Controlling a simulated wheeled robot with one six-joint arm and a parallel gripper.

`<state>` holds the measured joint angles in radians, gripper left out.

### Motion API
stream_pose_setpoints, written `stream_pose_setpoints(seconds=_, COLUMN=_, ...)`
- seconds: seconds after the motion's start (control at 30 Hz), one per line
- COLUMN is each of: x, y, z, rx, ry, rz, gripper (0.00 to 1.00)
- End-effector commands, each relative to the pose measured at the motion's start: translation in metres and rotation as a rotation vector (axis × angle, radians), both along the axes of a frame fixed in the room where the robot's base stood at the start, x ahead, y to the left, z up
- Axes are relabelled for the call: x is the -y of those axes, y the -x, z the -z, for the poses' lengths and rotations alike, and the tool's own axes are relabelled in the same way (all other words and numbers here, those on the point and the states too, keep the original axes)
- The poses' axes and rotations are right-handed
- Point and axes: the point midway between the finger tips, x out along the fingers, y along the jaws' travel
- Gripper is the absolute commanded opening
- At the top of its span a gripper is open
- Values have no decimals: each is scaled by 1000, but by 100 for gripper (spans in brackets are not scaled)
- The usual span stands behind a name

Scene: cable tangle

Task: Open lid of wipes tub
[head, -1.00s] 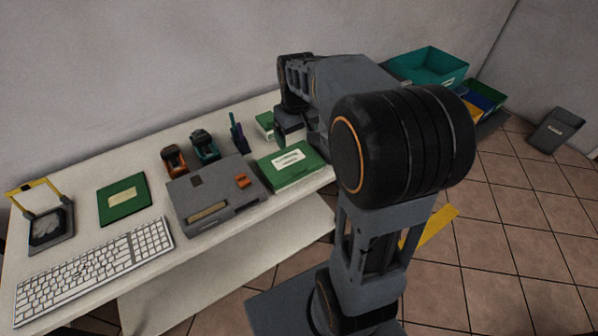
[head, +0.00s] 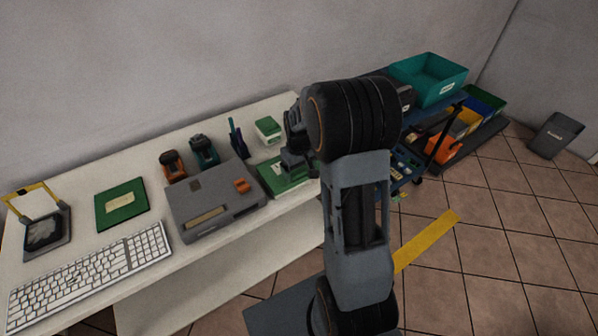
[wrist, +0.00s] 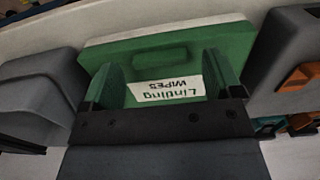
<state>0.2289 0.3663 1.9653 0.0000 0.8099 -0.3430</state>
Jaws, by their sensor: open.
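The wipes tub (head: 272,183) is a low green box with a white lower part, near the front right of the white table. In the wrist view the tub (wrist: 185,45) fills the upper middle, with a white label reading "Linding WIPES" upside down. Its lid looks closed. My gripper (head: 292,165) is just above the tub in the head view and hides part of its top. In the wrist view my gripper (wrist: 165,75) is open and spans the label, with nothing held. I cannot tell whether it touches the tub.
A grey machine with an orange latch (head: 212,200) stands close left of the tub. A small green-topped white box (head: 268,129) is behind it. Left are a keyboard (head: 92,270) and a green booklet (head: 120,203). A cart with a teal bin (head: 428,80) stands right.

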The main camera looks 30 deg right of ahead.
Motion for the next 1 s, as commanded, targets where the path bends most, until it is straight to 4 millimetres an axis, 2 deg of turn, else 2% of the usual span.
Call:
stream_pose_setpoints(seconds=0.2, x=0, y=0, z=12, rx=0, ry=0, rz=0, gripper=85)
stream_pose_setpoints(seconds=0.5, x=0, y=0, z=13, rx=0, ry=0, rz=0, gripper=85)
stream_pose_setpoints(seconds=1.0, x=0, y=0, z=13, rx=0, ry=0, rz=0, gripper=38)
